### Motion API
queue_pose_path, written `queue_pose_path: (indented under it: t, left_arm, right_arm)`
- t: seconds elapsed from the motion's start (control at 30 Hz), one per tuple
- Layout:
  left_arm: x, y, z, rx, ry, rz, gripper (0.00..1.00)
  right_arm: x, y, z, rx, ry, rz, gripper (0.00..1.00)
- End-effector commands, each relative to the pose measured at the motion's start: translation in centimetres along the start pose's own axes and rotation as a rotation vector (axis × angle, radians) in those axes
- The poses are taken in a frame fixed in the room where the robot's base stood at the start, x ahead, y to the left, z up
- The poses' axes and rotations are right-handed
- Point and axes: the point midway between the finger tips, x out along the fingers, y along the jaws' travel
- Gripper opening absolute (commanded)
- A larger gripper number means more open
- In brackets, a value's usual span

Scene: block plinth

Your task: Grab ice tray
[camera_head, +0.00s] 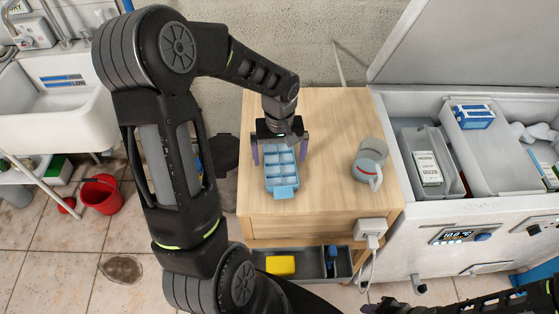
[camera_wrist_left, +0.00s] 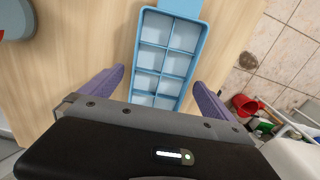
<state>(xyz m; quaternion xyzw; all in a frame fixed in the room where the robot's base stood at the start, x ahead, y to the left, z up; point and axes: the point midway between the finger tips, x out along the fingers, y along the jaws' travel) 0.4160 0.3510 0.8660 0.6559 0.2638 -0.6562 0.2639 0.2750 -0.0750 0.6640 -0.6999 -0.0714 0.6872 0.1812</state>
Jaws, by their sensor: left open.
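The light-blue ice tray (camera_head: 281,171) lies on the wooden cabinet top, with its square compartments facing up and a tab at its near end. In the left wrist view the tray (camera_wrist_left: 168,50) runs up the middle, between the two purple fingers. My left gripper (camera_head: 279,150) is open over the far end of the tray, one finger on each side, with a visible gap to the tray's edges in the wrist view. Whether the fingertips touch the cabinet top is unclear. Part of my right arm shows at the lower right of the head view; its jaw state is unclear.
A grey-blue jug (camera_head: 371,162) stands right of the tray on the wooden cabinet (camera_head: 325,197). A white plug box (camera_head: 369,228) sits at its front right edge. An open drawer (camera_head: 313,263) holds a yellow sponge (camera_head: 281,265). An open chest freezer (camera_head: 394,145) stands at the right.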

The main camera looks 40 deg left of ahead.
Motion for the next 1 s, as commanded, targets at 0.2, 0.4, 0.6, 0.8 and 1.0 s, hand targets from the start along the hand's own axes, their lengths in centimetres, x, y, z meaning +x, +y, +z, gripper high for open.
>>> queue_pose_path:
  t: [0.2, 0.4, 0.6, 0.8, 1.0]
  left_arm:
    - [0.06, 0.0, -0.01, -0.001, 0.0, 0.0, 1.0]
    - [0.04, 0.0, 0.0, -0.001, 0.0, 0.0, 1.0]
    - [0.03, -0.01, 0.0, -0.001, 0.0, 0.0, 0.97]
    - [0.03, -0.01, 0.0, -0.001, 0.0, 0.0, 0.8]
    - [0.03, -0.01, 0.0, -0.001, 0.0, 0.0, 0.64]
  right_arm:
    - [0.03, 0.02, 0.01, 0.0, 0.0, 0.0, 0.36]
    - [0.03, 0.01, 0.01, 0.0, 0.0, 0.0, 0.36]
    - [0.03, 0.01, 0.01, 0.0, 0.0, 0.0, 0.36]
    - [0.02, 0.01, 0.01, 0.0, 0.0, 0.0, 0.36]
    - [0.02, 0.01, 0.0, 0.0, 0.0, 0.0, 0.36]
